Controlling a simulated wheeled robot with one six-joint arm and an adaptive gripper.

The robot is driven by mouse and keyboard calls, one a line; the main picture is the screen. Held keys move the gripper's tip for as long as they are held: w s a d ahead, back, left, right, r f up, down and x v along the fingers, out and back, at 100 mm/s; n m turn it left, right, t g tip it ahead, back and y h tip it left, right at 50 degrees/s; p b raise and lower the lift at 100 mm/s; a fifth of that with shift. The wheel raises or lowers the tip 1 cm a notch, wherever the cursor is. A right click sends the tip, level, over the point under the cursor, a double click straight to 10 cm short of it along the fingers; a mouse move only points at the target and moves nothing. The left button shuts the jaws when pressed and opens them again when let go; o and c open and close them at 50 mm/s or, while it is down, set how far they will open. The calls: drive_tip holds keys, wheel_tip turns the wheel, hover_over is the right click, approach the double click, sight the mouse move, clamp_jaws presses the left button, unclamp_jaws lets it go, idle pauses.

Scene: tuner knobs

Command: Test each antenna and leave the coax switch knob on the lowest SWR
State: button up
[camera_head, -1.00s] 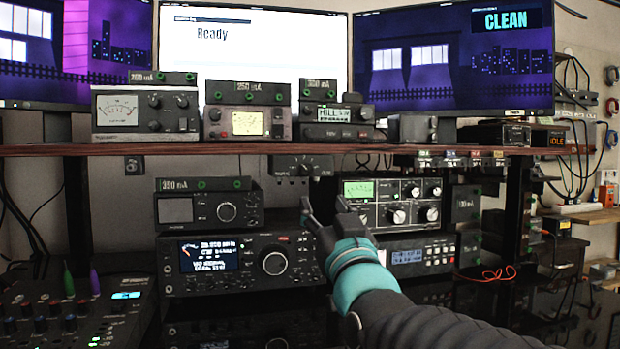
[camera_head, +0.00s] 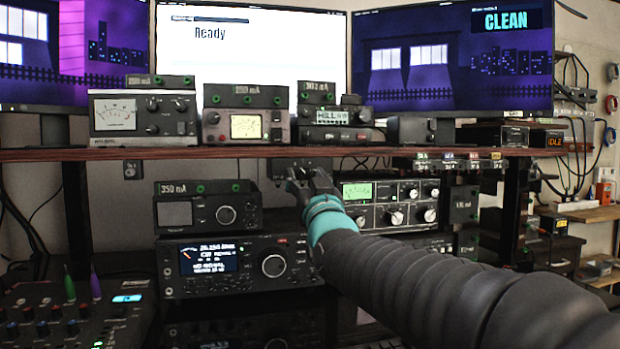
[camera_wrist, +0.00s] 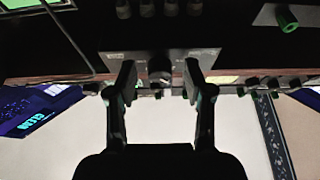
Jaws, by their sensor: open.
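The coax switch box (camera_head: 276,168) hangs under the front edge of the shelf and is mostly hidden behind my gripper (camera_head: 306,181) in the head view. In the wrist view, the panel of the switch box (camera_wrist: 205,58) shows with a dark round knob (camera_wrist: 160,68) at its middle. My gripper (camera_wrist: 160,82) is open, with one finger on each side of the knob in the picture. I cannot tell whether either finger touches it. A tuner (camera_head: 383,205) with a lit green meter and several knobs stands right of my gripper. The large radio (camera_head: 232,266) has a lit display; its small text is hard to read.
The wooden shelf (camera_head: 60,155) carries meter boxes, including a white-faced meter (camera_head: 117,115) and a yellow-lit meter (camera_head: 246,126). Monitors stand behind; one reads "Ready", another "CLEAN". A small radio (camera_head: 206,208) sits left of my gripper.

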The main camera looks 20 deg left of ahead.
clamp_jaws()
drive_tip(key=shift+m, duration=0.4)
drive_tip(key=shift+a+f+m+h+b, duration=0.1)
drive_tip(key=shift+m+h+b, duration=0.2)
drive_tip(key=shift+h, duration=0.1)
drive_tip(key=m+t+h, duration=0.1)
drive_tip(key=m, duration=0.2)
drive_tip(key=shift+s+a, duration=0.1)
drive_tip(key=shift+a+r+m+h+p, duration=0.15)
drive_tip(key=shift+m+h+p, duration=0.6)
drive_tip(key=shift+m, duration=0.9)
drive_tip(key=shift+d+r+m+h+p, duration=0.1)
drive_tip(key=shift+m+h+p, duration=0.35)
drive_tip(key=shift+m+h, duration=0.9)
drive_tip(key=shift+m+y, duration=0.3)
drive_tip(key=shift+m, duration=0.2)
